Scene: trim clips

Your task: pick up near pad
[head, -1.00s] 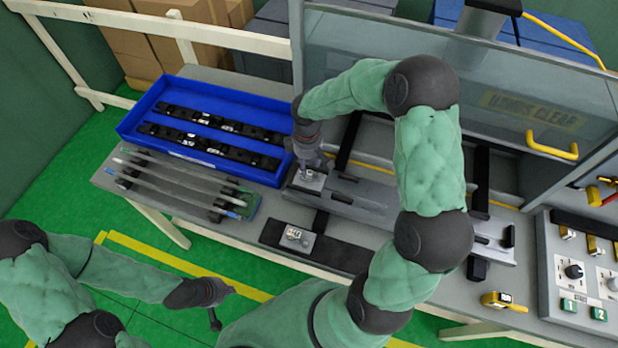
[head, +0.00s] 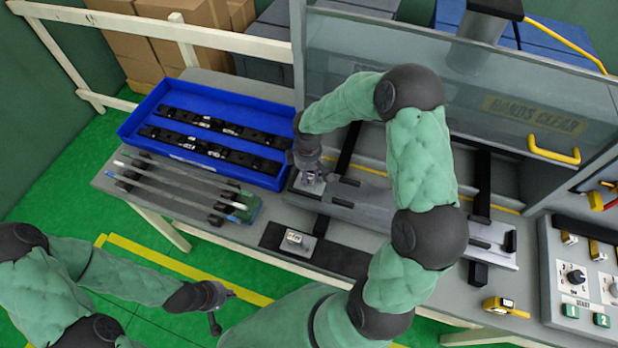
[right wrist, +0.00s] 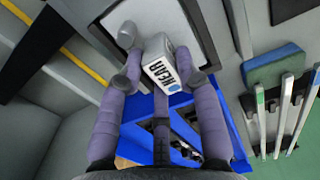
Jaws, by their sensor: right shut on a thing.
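The near pad (right wrist: 163,72), a small pale block with dark lettering and a blue dot, shows in the right wrist view between my right gripper's purple-grey fingers. My right gripper (head: 312,176) is shut on it, low over the pale square plate at the left end of the grey fixture (head: 345,200). In the head view the fingers mostly hide the pad. A second small pad (head: 297,241) sits on the dark mat (head: 342,258) in front of the fixture; its lettering is unreadable. My left gripper (head: 214,310) hangs low at the left, away from the bench; its jaw state is unclear.
A blue tray (head: 128,128) with black clip strips stands left of the fixture. A rack with several pale rods (head: 185,187) lies in front of it. A clear guard with a yellow handle (head: 553,150) stands behind; a control panel (head: 560,270) is at right.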

